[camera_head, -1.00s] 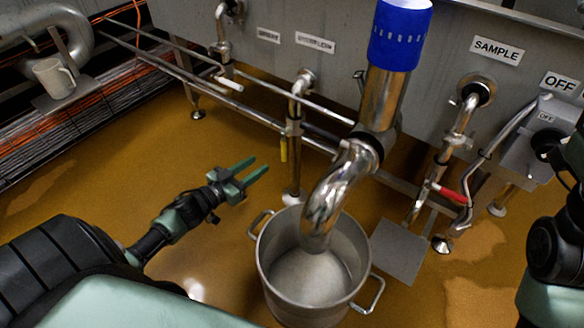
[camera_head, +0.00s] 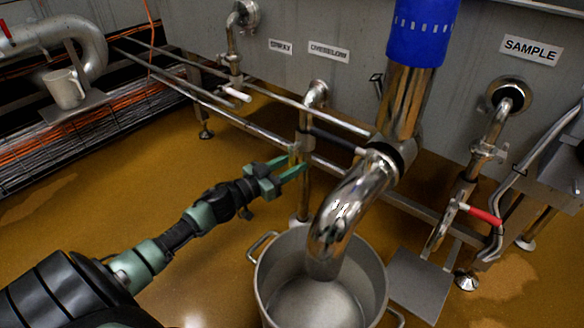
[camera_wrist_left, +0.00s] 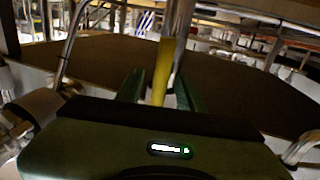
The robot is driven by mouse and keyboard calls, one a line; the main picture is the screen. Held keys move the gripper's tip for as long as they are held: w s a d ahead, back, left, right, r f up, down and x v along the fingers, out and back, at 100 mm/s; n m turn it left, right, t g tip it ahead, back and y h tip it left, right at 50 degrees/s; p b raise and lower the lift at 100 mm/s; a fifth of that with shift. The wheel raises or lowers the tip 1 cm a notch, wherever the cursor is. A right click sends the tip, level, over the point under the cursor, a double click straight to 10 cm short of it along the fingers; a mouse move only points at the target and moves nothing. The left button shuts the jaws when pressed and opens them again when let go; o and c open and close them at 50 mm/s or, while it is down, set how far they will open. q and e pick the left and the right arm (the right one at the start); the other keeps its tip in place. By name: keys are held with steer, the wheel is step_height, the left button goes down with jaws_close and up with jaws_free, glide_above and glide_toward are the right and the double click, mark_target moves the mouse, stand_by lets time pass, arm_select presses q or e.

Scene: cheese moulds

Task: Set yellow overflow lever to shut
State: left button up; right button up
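The yellow overflow lever (camera_wrist_left: 162,78) hangs down beside its steel pipe in the left wrist view, between the two fingers. In the head view, the overflow pipe (camera_head: 306,120) comes down below the label reading OVERFLOW (camera_head: 329,51); the lever is hidden there, behind or between the fingers. My left gripper (camera_head: 284,170) is at the pipe; it also shows in the left wrist view (camera_wrist_left: 160,92). Its green fingers are open on either side of the lever, and I cannot tell whether either touches it. My right gripper is not in view.
A steel pot (camera_head: 268,270) stands on the floor under a large bent pipe (camera_head: 345,215), right of my left arm. A red lever (camera_head: 484,215) is on the sample pipe. Horizontal rails (camera_head: 215,100) run along the tank. The floor left of the pot is clear.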

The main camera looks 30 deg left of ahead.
arm_select(q)
jaws_close()
stand_by(1.4)
